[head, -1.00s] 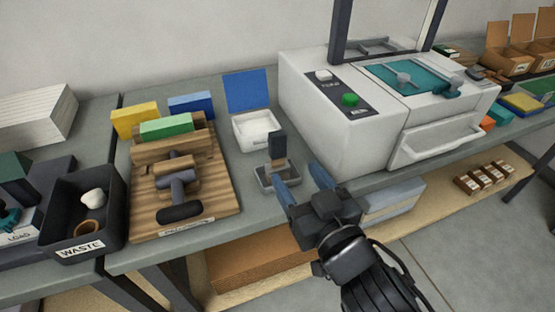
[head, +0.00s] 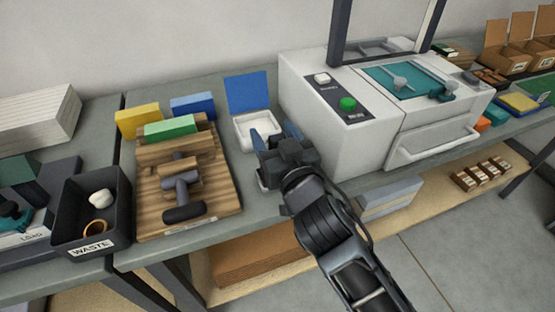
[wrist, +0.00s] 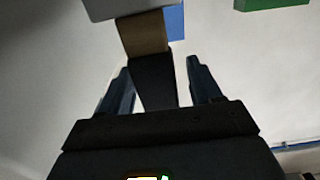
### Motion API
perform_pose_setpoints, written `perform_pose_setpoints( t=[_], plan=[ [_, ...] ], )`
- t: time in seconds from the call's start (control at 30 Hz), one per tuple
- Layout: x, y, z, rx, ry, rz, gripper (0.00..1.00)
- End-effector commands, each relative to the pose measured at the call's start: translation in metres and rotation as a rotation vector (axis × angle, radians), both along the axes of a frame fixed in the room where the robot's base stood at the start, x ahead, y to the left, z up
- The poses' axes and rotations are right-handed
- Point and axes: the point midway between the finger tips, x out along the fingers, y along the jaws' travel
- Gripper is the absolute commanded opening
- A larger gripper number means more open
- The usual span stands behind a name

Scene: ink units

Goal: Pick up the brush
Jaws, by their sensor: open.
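The brush (wrist: 153,82) has a dark handle and a brown lower part, and it stands in a small grey holder (wrist: 130,8). In the head view my gripper hides the brush and most of the holder.
A white box with a blue lid (head: 248,92) stands just behind my gripper. A white machine (head: 320,125) is close on the right. A wooden board (head: 225,190) with tools and coloured blocks is on the left, beside a black waste bin (head: 92,218).

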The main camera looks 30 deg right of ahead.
Motion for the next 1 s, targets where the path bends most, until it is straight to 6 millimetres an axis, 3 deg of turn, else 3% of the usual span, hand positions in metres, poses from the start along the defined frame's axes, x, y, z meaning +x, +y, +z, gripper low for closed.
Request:
perform_pose_setpoints(
  t=[0.2,0.77,1.0],
  plan=[
    [0.0003,0.0,-0.0005,0.0,0.0,0.0,0.63],
    [0.0,-0.0001,-0.0005,0.0,0.0,0.0,0.09],
    [0.0001,-0.0001,0.0008,0.0,-0.001,0.0,0.08]
  ],
)
